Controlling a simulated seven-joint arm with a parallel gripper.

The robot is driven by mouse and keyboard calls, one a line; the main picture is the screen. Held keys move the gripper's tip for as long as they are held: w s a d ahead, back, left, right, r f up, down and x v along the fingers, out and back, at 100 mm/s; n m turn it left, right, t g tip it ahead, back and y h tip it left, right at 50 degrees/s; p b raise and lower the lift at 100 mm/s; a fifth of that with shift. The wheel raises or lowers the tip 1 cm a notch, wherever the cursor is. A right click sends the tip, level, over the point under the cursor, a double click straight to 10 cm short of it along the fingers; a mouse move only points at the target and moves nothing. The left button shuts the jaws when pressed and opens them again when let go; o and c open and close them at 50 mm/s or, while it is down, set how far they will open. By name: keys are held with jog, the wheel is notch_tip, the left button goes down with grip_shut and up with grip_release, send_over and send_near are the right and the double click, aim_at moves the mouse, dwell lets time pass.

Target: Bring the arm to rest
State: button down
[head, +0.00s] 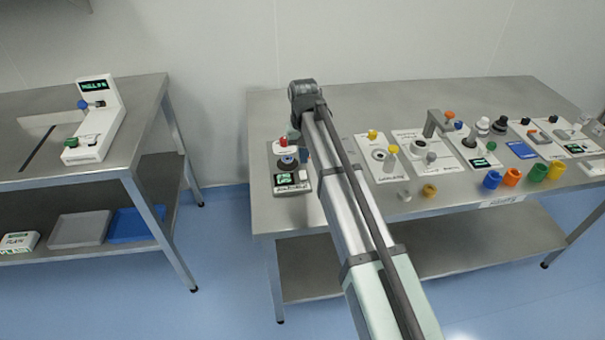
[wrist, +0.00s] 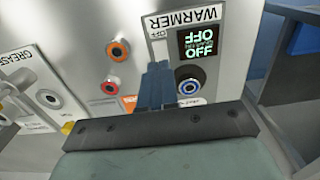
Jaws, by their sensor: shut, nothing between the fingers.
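My arm (head: 345,190) reaches out over the left part of the right-hand steel table, with its wrist bent down at the far end. My gripper (head: 294,138) is above the grey panel (head: 276,183) at the table's left end, partly hidden by the arm. In the wrist view my gripper (wrist: 156,70) has its blue-grey fingers together and holds nothing. The fingers overlap the lower edge of a panel labelled WARMER (wrist: 162,50). I cannot tell whether they touch it.
Several coloured cups (head: 491,180) and control panels (head: 410,155) stand to the right of my arm. A white device (head: 97,120) is on the left table (head: 150,100). Floor shows between the tables. In the wrist view a GREASE panel (wrist: 40,95) is at left.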

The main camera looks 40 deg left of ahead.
jog(key=shift+r, duration=0.5)
